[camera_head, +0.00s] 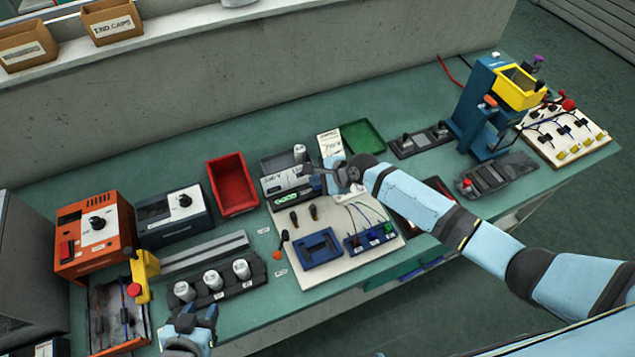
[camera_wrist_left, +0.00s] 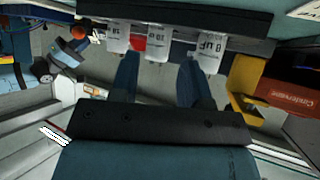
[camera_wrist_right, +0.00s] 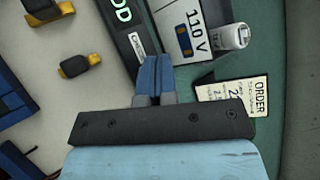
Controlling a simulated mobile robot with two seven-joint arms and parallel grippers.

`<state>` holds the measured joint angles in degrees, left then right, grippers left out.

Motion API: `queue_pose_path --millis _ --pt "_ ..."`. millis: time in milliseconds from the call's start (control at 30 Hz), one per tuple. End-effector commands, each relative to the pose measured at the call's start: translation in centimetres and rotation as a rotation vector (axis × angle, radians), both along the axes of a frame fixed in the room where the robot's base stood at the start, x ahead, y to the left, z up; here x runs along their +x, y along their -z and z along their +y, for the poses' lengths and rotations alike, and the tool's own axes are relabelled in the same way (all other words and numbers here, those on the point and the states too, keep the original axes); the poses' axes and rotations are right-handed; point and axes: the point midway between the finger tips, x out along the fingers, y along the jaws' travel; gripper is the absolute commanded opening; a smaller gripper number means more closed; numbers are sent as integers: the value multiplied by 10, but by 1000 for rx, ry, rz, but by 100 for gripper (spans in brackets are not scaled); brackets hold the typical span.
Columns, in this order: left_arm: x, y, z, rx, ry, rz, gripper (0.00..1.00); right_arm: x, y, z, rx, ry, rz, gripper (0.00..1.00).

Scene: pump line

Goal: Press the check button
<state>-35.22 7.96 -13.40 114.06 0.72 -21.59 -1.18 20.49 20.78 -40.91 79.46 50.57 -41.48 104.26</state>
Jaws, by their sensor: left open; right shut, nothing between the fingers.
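The tester (camera_head: 287,187) is a grey-black box at the middle of the bench with a lit green display. In the right wrist view the tester (camera_wrist_right: 119,22) shows green letters ending in "OD". No check button can be made out; my gripper and arm hide part of the tester's right end. My right gripper (camera_head: 320,184) is shut and empty at that end. Its closed fingertips (camera_wrist_right: 160,60) overlap the tester's edge; contact cannot be told. My left gripper (camera_head: 191,320) is open and empty at the front left, near a black rack (camera_head: 214,283) of three white cylinders (camera_wrist_left: 158,44).
A white cylinder (camera_head: 300,152) and an order card (camera_head: 329,143) stand close to my right gripper. A pale board (camera_head: 330,266) with a blue frame lies in front. A red bin (camera_head: 232,184), green tray (camera_head: 362,136) and blue-yellow press (camera_head: 483,105) are around.

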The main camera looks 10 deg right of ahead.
Motion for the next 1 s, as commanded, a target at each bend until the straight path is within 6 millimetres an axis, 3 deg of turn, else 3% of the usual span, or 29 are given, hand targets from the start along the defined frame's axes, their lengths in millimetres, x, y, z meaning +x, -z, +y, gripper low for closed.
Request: queue_pose_path --millis 200,633,1000 --pt "0 -16 0 -1 0 -2 43 0 -12 0 0 1 1 0" --pt "1 -20 0 -1 0 -4 43 0 -15 0 1 1 0 0" --pt "0 -55 0 0 0 -1 43 0 -48 0 1 0 1 0"
